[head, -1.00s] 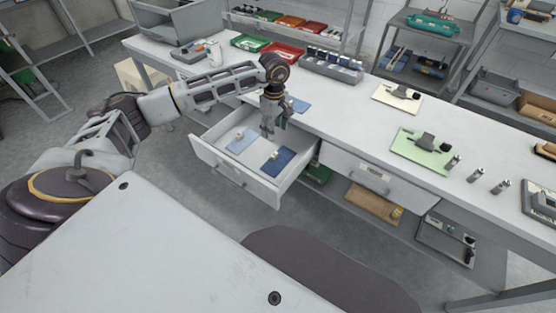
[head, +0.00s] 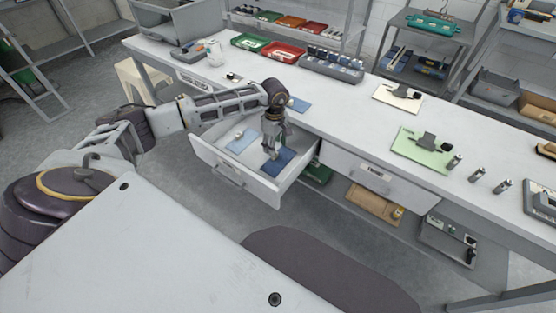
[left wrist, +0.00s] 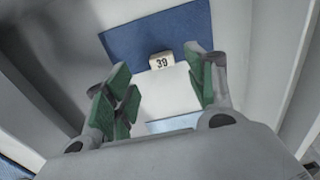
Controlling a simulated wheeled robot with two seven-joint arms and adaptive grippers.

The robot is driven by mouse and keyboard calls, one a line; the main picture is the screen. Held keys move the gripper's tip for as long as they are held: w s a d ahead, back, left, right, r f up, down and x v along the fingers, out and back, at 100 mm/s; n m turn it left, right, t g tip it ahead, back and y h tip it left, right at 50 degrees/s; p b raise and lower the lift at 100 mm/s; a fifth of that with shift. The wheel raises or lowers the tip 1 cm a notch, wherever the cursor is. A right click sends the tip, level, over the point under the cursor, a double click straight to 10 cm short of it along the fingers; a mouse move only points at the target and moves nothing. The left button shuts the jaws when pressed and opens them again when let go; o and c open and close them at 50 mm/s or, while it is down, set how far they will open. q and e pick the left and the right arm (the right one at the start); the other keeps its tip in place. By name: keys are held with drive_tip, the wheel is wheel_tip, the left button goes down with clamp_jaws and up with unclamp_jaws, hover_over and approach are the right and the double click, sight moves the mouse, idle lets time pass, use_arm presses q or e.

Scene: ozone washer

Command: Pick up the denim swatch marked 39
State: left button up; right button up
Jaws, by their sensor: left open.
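The dark blue denim swatch marked 39 (head: 279,164) lies flat in the open drawer (head: 262,188), on its right side. In the left wrist view the swatch (left wrist: 135,40) carries a small white tag reading 39 (left wrist: 161,61). My left gripper (head: 272,152) is open and empty, pointing down just above the swatch and hiding part of it. In the left wrist view its green-padded fingertips (left wrist: 158,78) are apart, one on each side of the tag, with nothing between them. My right gripper is not in view.
A lighter blue swatch (head: 240,142) lies in the drawer to the left. Another blue swatch (head: 299,105) lies on the bench top (head: 345,115) behind my gripper. The drawer's walls surround the swatches closely. A closed drawer (head: 365,178) is to the right.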

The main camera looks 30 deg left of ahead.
use_arm(q)
drive_tip(key=shift+s+f, duration=0.1)
drive_tip(key=shift+f, duration=0.45)
wheel_tip(320, 180, down, 3)
drive_tip(key=shift+r, duration=0.1)
drive_tip(key=shift+f, duration=0.65)
drive_tip(key=c, duration=1.1)
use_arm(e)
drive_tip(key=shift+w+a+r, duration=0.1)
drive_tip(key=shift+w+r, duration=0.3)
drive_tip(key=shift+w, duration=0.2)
use_arm(q)
drive_tip(key=shift+r, duration=0.8)
wheel_tip(320, 180, up, 8)
drive_tip(key=shift+f, duration=0.15)
drive_tip(key=shift+r, duration=0.4)
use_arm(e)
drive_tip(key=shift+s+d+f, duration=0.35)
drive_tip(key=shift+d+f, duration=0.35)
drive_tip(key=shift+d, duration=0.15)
